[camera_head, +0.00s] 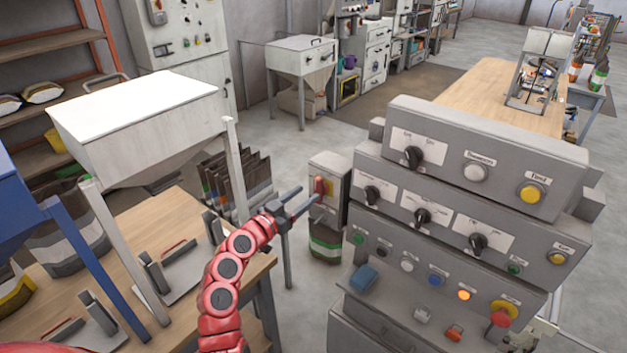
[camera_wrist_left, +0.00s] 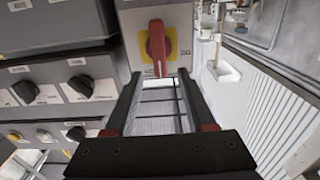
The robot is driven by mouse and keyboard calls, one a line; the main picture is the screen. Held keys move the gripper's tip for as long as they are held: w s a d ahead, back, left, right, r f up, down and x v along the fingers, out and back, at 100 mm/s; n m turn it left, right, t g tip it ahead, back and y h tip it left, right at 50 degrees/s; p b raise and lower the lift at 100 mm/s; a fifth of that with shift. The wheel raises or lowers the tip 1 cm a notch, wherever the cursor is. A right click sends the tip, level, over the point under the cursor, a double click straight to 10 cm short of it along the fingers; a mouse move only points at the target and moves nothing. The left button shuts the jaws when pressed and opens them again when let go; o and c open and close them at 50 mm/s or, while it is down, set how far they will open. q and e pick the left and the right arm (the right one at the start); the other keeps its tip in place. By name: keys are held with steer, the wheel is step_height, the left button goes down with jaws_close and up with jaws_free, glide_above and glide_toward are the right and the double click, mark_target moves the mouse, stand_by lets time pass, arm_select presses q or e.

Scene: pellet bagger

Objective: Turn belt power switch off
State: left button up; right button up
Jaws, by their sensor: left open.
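The belt power switch is a red rotary handle (camera_head: 319,186) on a yellow plate, on the side of a grey box (camera_head: 329,168) left of the control panel. In the left wrist view the red handle (camera_wrist_left: 157,47) stands upright, straight ahead between the lines of my two fingers. My left gripper (camera_head: 309,195) is open, with its fingertips close to the switch. It also shows in the left wrist view (camera_wrist_left: 158,75), with nothing held between its fingers. I cannot tell whether the fingertips touch the handle. My right gripper does not show.
The stepped control panel (camera_head: 440,155) with black knobs and coloured buttons stands right beside the switch box. A wooden table (camera_head: 180,225) with clamp fixtures and a white hopper (camera_head: 140,110) lie to the left. Dark bags (camera_head: 240,180) stand behind my gripper.

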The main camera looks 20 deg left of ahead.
mark_target(316, 187)
arm_select(q)
steer(key=shift+p+x, duration=0.6)
steer(key=shift+x, duration=1.8)
steer(key=shift+s, duration=0.1)
jaws_close()
steer(key=shift+f, duration=0.1)
